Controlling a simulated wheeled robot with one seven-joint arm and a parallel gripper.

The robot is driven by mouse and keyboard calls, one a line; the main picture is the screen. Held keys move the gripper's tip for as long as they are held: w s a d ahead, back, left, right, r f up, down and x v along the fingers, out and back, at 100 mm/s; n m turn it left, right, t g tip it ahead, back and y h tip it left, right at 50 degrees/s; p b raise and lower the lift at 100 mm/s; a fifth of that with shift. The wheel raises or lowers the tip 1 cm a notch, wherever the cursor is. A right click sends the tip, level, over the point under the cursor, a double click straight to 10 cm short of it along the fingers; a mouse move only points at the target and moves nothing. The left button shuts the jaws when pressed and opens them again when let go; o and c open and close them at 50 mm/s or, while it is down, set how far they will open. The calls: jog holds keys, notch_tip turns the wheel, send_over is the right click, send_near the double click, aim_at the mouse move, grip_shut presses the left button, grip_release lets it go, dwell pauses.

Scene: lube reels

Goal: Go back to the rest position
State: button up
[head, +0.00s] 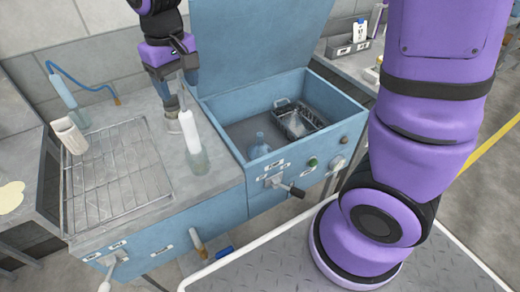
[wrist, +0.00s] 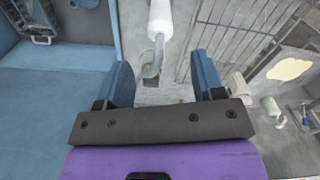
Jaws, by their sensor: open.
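My gripper (wrist: 166,88) is open, with its two blue fingers apart and nothing held between them in the wrist view. In the head view my gripper (head: 174,102) points down over the grey counter (head: 120,225), behind a white bottle with a clear lower part (head: 192,135). In the wrist view the white bottle (wrist: 160,20) stands ahead of the fingers. Whether the fingers touch anything is hard to tell.
An open blue bin (head: 235,130) on the right holds a clear blue bottle (head: 260,146) and a black basket (head: 298,120). Its raised lid (head: 255,40) stands close beside my arm.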

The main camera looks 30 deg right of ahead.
dwell(0.4)
jog(key=s+d+r+m+t, duration=0.1)
jog(key=s+d+r+t, duration=0.1)
jog(key=s+d+r, duration=0.4)
jog(key=s+d+r+m+t, duration=0.2)
jog(key=s+d+r, duration=0.4)
jog(key=s+d, duration=0.6)
jog(key=shift+s+d+r+t, duration=0.35)
jog(key=shift+d+t, duration=0.15)
jog(key=shift+d, duration=0.1)
jog(key=shift+s+d+m, duration=0.2)
jog(key=shift+s+m, duration=0.1)
jog(key=shift+s, duration=0.1)
jog(key=shift+c, duration=0.2)
